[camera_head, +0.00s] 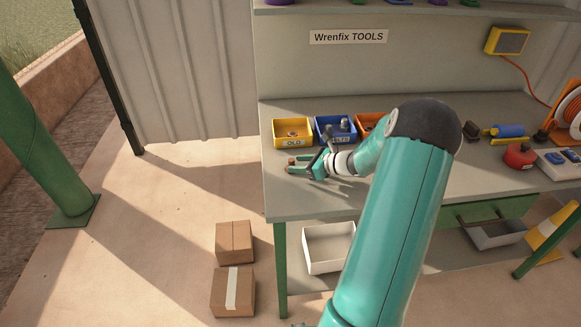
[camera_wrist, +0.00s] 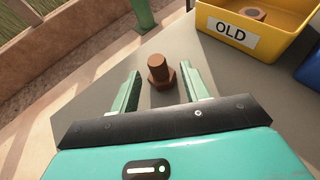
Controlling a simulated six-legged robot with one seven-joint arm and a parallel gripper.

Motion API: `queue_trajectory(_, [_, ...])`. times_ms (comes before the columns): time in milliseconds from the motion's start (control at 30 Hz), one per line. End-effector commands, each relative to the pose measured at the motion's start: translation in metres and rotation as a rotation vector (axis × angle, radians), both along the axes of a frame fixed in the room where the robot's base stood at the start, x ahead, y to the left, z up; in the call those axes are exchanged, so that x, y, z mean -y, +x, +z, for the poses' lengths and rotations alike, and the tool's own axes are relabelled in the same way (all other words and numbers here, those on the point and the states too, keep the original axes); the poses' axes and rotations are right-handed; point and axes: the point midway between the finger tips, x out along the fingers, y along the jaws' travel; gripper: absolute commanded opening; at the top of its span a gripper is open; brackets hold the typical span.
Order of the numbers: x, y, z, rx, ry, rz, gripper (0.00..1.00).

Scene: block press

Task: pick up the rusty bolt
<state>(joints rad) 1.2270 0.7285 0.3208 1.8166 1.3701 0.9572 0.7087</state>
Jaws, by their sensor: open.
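The rusty bolt (camera_wrist: 159,70) is brown with a hex head and stands on the bench top in the wrist view. It also shows small in the head view (camera_head: 291,161). My gripper (camera_wrist: 160,82) is open, with one green finger on each side of the bolt. A gap shows between the bolt and each finger, and I see no contact. In the head view my gripper (camera_head: 297,165) is low over the bench near its left front corner.
A yellow bin (camera_wrist: 278,40) labelled OLD, holding a brown piece, stands just behind the bolt. A blue bin (camera_head: 336,129) and an orange bin (camera_head: 370,126) follow to its right. The bench (camera_head: 291,201) is bare near its left edge. Cardboard boxes (camera_head: 234,242) stand on the floor.

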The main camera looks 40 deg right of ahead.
Motion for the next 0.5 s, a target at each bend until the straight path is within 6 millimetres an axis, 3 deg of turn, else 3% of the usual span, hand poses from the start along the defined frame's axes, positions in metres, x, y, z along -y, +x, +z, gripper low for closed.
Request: queue_trajectory(500, [-0.02,0.049,-0.018,0.0,-0.001,0.004,0.46])
